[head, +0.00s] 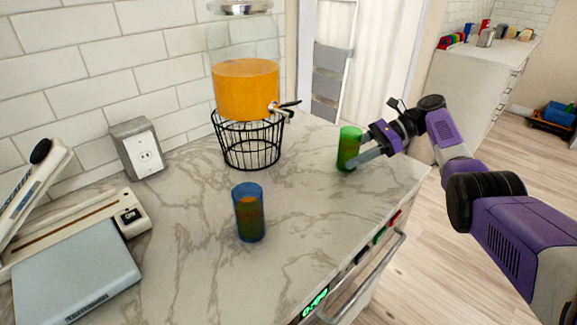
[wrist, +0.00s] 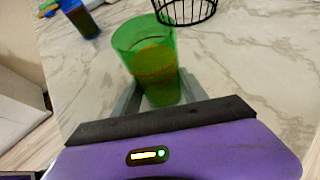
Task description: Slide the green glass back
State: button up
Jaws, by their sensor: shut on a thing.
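The green glass (head: 348,147) stands upright near the right end of the marble counter (head: 310,215) in the head view. It has a darker, orange-brown tint in its lower part. My gripper (head: 362,156) reaches in from the right and is shut on the glass low on its body. In the wrist view the green glass (wrist: 148,62) sits between the two grey fingers (wrist: 157,98), with its rim toward the top. I cannot tell whether its base touches the counter.
A drink dispenser with orange liquid (head: 245,90) stands on a black wire stand (head: 250,150) at the back. A blue glass (head: 249,212) stands mid-counter. Counter between the glasses is clear.

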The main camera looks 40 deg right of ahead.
jog(key=shift+d+f+b, duration=0.2)
jog(key=shift+d+b, duration=0.85)
jog(key=shift+b, duration=1.2)
jog(key=shift+d+r+b, duration=0.1)
jog(key=shift+d+b, duration=0.05)
jog(key=shift+b, duration=0.25)
jog(key=shift+r+p, duration=0.2)
jog(key=shift+p, duration=0.5)
jog(key=shift+f, duration=0.1)
jog(key=o, duration=1.1)
jog(key=shift+c, duration=0.2)
jog(key=shift+d, duration=0.1)
